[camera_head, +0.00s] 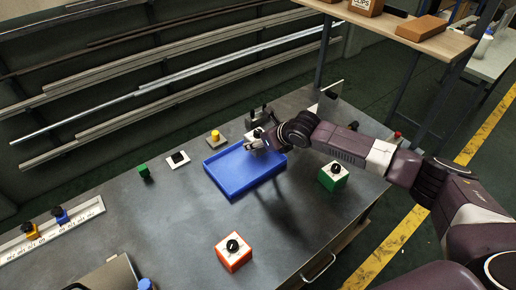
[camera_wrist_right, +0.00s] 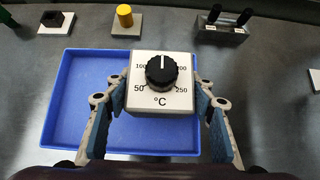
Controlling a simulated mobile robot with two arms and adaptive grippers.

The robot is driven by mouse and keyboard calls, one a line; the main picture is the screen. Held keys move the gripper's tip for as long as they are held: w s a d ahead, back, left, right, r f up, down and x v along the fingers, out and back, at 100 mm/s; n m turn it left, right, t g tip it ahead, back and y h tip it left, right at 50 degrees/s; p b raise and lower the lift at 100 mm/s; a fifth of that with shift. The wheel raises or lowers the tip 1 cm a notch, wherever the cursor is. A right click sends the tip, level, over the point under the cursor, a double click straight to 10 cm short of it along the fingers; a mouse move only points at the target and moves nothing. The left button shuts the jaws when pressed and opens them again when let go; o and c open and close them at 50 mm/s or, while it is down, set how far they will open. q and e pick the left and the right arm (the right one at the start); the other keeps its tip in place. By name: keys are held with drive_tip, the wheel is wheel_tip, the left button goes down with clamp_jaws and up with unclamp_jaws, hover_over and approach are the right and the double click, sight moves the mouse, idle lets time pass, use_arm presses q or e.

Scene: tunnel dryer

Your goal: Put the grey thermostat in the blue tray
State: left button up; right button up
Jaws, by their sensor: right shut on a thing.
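The grey thermostat (camera_wrist_right: 160,82) has a pale face with a black dial and a temperature scale. My right gripper (camera_wrist_right: 163,108) is shut on it, with one finger at each side. In the right wrist view it covers the right part of the blue tray (camera_wrist_right: 75,100). In the head view my right gripper (camera_head: 256,142) is over the back edge of the blue tray (camera_head: 235,185), and the arm hides much of the thermostat. The visible tray floor is empty. The gap between thermostat and tray cannot be judged exactly. My left gripper is not in view.
An orange thermostat (camera_head: 233,253) stands in front of the tray, a green one (camera_head: 334,177) to its right.

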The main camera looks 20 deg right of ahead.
wheel_tip(320, 180, down, 4)
drive_tip(key=shift+r+p, duration=0.25)
drive_tip(key=shift+p, duration=0.1)
drive_tip(key=shift+f, duration=0.45)
drive_tip(key=o, duration=1.3)
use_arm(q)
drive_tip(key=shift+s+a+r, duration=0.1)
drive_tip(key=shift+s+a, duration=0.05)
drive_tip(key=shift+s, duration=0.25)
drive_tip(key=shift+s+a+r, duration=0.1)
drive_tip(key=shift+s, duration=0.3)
use_arm(e)
drive_tip(key=shift+s+r, duration=0.1)
drive_tip(key=shift+r, duration=0.1)
use_arm(q)
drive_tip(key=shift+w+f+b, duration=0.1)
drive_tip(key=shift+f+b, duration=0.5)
drive_tip(key=shift+b, duration=0.15)
use_arm(e)
drive_tip(key=v, duration=1.1)
drive_tip(key=shift+s+d+r, duration=0.15)
drive_tip(key=shift+s+r, duration=0.1)
drive_tip(key=shift+r, duration=0.05)
